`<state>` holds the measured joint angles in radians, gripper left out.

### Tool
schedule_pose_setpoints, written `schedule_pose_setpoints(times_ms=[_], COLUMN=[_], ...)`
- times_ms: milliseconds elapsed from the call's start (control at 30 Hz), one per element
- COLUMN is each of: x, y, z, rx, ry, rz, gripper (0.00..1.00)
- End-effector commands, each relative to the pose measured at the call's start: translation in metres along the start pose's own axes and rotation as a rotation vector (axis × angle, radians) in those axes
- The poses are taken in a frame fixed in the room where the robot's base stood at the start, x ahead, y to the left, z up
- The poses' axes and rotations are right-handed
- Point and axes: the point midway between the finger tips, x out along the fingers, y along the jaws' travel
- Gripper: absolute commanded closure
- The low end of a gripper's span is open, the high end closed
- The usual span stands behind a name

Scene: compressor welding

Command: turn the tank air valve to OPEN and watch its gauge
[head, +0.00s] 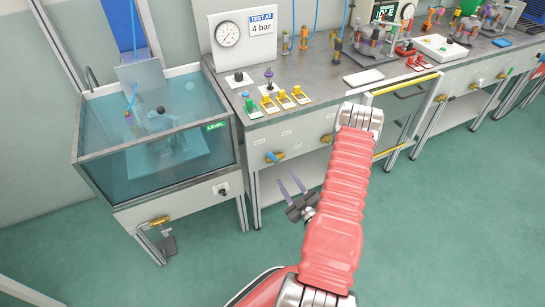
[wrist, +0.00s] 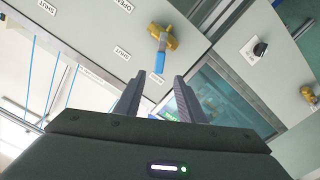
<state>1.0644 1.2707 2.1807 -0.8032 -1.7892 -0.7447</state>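A brass valve with a blue lever (head: 273,157) is on the bench's front panel, just right of the water tank. In the wrist view the valve's brass body (wrist: 163,38) and blue lever (wrist: 160,62) show beyond my fingertips, the lever pointing down in the picture. One label beside it reads SHUT (wrist: 122,53) and another reads OPEN (wrist: 125,5). My gripper (head: 286,179) is open and empty, below and in front of the valve, apart from it. A round gauge (head: 228,34) stands on a white panel on the bench; its needle is too small to read.
The glass-walled water tank (head: 205,152) stands at left, with a black knob (head: 222,190) and another brass valve (head: 158,221) below. A sign reads TEST AT 4 bar (head: 262,23). Yellow and green blocks (head: 284,101) line the bench edge. The green floor (head: 440,220) is clear at right.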

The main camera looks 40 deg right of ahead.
Motion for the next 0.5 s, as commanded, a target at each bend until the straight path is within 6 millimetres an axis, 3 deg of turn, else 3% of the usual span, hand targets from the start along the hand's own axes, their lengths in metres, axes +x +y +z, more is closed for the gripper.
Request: schedule_pose_setpoints(times_ms=[500], x=[0.0086], y=[-0.0005], z=[-0.0003], rx=[-0.002], ry=[0.002], rz=[-0.002], gripper=[0.64])
